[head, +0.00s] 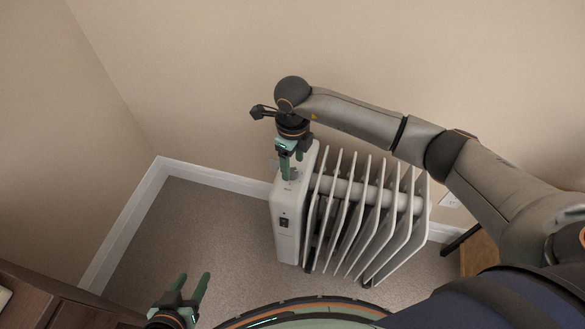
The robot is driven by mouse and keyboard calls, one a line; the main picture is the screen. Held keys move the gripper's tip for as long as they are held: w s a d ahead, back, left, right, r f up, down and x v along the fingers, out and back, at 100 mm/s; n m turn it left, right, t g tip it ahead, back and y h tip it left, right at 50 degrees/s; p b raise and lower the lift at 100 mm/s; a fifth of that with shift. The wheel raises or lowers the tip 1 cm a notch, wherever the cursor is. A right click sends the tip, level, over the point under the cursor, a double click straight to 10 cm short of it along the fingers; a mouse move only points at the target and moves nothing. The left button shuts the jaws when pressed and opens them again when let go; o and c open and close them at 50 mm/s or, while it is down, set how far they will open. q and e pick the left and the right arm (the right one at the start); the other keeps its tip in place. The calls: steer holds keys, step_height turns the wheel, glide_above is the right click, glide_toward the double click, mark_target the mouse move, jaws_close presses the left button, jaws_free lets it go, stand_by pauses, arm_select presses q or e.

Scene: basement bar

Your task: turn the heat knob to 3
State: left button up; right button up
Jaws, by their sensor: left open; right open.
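A white oil-filled radiator (286,225) with several fins stands on the carpet against the wall, its control end facing left. A dark switch shows on its end panel. My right gripper (292,176) points down over the top of the control end, its green fingers open at the panel's upper surface. The heat knob is not clearly visible; the fingers cover that spot, and I cannot tell whether they touch it. My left gripper (194,289) is open and empty, low at the left, well away from the radiator.
The beige wall and white baseboard (215,177) run close behind the radiator. Dark wooden furniture (60,300) stands at the lower left. A wooden piece (478,252) stands right of the radiator. The carpet (205,225) left of the radiator is clear.

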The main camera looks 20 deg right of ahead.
mark_target(293, 174)
steer(key=shift+f, duration=1.25)
jaws_close()
